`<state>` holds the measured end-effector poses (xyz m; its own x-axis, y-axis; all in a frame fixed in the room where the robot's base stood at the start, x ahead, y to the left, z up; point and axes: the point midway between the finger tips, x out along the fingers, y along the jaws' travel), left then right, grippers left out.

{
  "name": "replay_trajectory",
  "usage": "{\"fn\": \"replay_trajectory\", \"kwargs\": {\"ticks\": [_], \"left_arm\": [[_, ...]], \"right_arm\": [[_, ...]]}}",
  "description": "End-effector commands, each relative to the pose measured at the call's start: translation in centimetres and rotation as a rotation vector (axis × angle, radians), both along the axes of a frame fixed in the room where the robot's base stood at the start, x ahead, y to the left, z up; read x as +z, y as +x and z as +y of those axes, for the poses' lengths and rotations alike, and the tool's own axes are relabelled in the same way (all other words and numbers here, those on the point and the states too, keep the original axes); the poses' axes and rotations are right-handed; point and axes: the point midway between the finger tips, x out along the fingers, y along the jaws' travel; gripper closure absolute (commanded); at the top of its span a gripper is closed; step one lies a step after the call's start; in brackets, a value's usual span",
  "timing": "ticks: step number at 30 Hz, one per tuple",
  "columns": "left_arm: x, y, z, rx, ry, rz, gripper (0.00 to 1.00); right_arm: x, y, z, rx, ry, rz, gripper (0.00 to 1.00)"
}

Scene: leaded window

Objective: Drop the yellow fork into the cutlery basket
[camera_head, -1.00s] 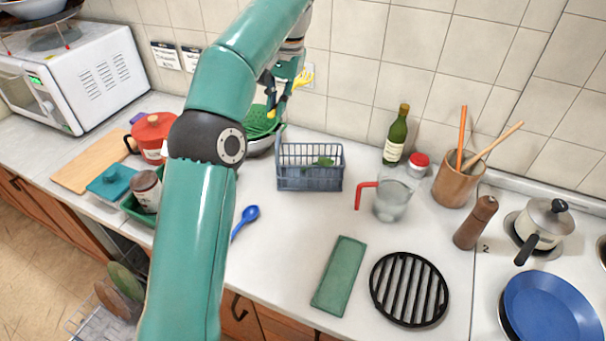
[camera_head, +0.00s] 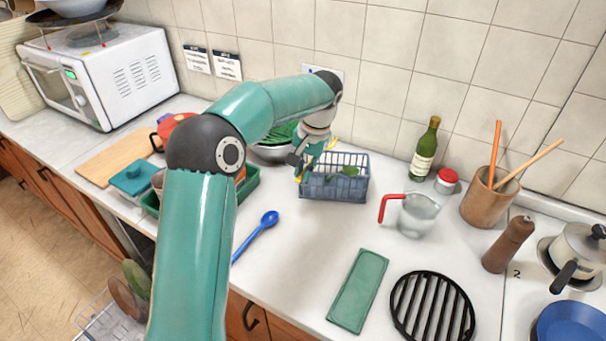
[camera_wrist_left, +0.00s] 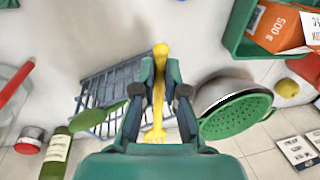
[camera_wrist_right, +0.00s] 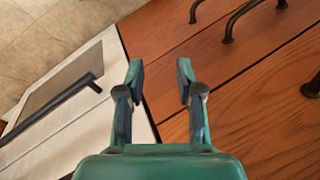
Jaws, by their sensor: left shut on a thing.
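The yellow fork (camera_wrist_left: 158,95) is between the fingers of my left gripper (camera_wrist_left: 160,85) in the left wrist view, its prongs toward the palm side of the picture. In the head view a bit of the yellow fork (camera_head: 299,179) shows by my left gripper (camera_head: 303,165), at the left end of the cutlery basket. The blue-grey cutlery basket (camera_head: 335,187) stands on the counter; it also shows in the left wrist view (camera_wrist_left: 98,88), behind and left of the fork. I cannot tell if the fork touches it. My right gripper (camera_wrist_right: 158,75) is open and empty before wooden drawers.
A green spoon-like thing (camera_wrist_left: 98,116) is at the basket. A colander (camera_head: 285,134) in a bowl stands behind left. A jug with a red handle (camera_head: 415,215) and a bottle (camera_head: 425,150) stand right. The counter in front holds a blue spoon (camera_head: 258,233) and a green cloth (camera_head: 358,290).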

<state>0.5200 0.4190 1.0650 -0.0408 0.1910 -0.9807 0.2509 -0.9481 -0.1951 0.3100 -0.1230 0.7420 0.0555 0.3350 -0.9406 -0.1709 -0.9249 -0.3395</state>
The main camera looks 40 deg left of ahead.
Motion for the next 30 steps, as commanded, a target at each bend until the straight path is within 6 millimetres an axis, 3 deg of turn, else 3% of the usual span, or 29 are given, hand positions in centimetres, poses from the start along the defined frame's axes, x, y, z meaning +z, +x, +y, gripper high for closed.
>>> {"fn": "replay_trajectory", "kwargs": {"ticks": [4,17,18,22,30], "left_arm": [[-1.7,-0.1,0.0,0.0,-0.001,0.002,1.0],[-2.4,0.0,0.0,0.0,0.0,0.0,1.0],[-2.3,0.0,0.0,0.0,0.0,0.0,0.85],[-2.3,0.0,0.0,0.0,0.0,0.0,0.64],[-2.2,0.0,0.0,0.0,0.0,0.0,0.63]], "right_arm": [[0.2,0.0,0.0,0.0,0.0,0.0,0.64],[-0.2,0.0,0.0,0.0,0.0,0.0,0.64],[-0.2,0.0,0.0,0.0,0.0,0.0,0.64],[-0.1,0.0,0.0,0.0,0.0,0.0,0.64],[-0.1,0.0,0.0,0.0,0.0,0.0,0.64]]}}
